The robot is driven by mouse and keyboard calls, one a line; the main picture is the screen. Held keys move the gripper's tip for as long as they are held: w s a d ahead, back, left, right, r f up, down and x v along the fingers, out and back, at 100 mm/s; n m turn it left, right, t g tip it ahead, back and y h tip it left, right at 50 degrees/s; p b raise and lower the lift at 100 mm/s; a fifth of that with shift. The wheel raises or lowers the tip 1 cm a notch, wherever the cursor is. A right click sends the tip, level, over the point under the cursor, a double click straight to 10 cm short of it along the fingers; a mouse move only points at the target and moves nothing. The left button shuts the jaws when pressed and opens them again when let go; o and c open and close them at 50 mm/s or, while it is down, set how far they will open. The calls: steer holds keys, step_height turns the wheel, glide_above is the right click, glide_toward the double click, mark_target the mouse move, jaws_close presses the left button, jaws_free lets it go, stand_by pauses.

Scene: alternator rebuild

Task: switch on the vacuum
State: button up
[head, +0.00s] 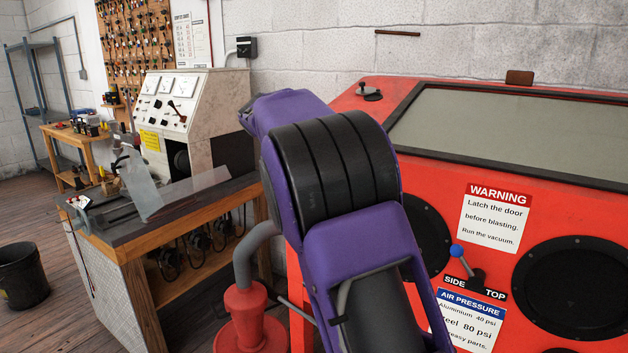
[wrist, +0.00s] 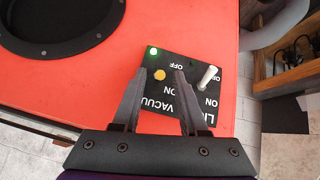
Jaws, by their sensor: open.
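The switch panel (wrist: 188,92) is a small black plate on the red cabinet, upside down in the wrist view. It carries VACUUM, ON and OFF lettering and a second column that starts with LI. A yellow-tipped vacuum switch (wrist: 160,75) shows between my fingertips; its lever's tilt is hard to tell. A bright green lamp (wrist: 153,51) is just beyond it. A white-tipped lever (wrist: 208,77) stands in the other column, right of my right finger. My gripper (wrist: 162,72) is open, its fingers on either side of the yellow tip; contact cannot be told. In the head view the panel and gripper are hidden.
The red blasting cabinet (head: 470,150) fills the right, with black round ports (head: 575,285) and a blue-knobbed SIDE/TOP lever (head: 458,252). A workbench (head: 150,222) with a grey machine stands left. A black bucket (head: 22,275) is on the floor at far left.

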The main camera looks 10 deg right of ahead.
steer(key=shift+r, duration=0.1)
steer(key=v, duration=1.7)
steer(key=shift+a, duration=0.15)
